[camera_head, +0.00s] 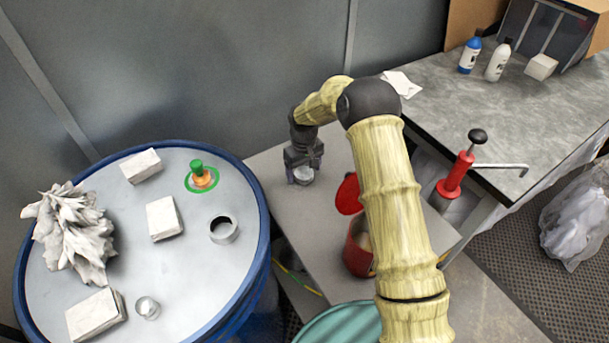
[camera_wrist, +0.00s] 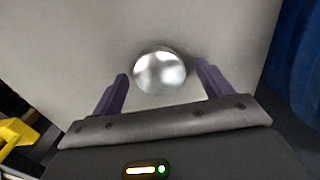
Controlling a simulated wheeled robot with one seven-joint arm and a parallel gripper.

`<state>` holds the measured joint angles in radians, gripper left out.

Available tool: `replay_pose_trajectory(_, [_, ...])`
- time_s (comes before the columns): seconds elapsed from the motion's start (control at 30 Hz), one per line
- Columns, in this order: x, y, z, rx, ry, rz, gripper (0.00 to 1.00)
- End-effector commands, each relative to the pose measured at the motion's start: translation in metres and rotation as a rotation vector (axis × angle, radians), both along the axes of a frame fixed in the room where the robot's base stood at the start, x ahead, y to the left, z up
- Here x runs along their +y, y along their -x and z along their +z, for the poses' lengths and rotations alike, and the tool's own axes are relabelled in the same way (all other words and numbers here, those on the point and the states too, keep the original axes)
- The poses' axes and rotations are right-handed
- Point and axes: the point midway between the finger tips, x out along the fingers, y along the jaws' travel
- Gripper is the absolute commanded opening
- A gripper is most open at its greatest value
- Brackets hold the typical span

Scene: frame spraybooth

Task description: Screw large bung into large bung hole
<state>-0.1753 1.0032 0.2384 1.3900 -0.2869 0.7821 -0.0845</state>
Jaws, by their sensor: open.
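A shiny round metal piece, which looks like the large bung (camera_head: 303,174), sits on the grey bench top. In the wrist view the bung (camera_wrist: 159,73) shows as a bright disc. My gripper (camera_head: 302,163) is over it, pointing down. In the wrist view my gripper (camera_wrist: 163,78) is open, with one purple finger on each side of the bung and a visible gap at both sides. A dark round opening with a grey collar, which looks like the large bung hole (camera_head: 224,230), is in the blue drum's lid (camera_head: 190,285).
The lid also holds a green-and-orange fitting (camera_head: 200,175), a small metal cup (camera_head: 147,308), several pale blocks (camera_head: 164,218) and a crumpled grey cloth (camera_head: 75,230). A red can (camera_head: 357,248) with a raised lid stands right of my gripper. A red hand pump (camera_head: 457,172) is farther right.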

Motion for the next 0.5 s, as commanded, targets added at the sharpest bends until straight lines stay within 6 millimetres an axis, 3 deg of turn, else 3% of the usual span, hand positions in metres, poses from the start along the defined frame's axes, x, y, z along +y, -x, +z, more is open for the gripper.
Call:
replay_pose_trajectory(0.07, [-0.0002,0.0,0.0002,0.0,0.0,0.0,0.76])
replay_pose_trajectory(0.3, [-0.0006,-0.0002,0.0003,0.0,0.0,-0.001,0.29])
replay_pose_trajectory(0.5, [-0.0006,-0.0003,0.0005,0.0,0.0,-0.001,0.29])
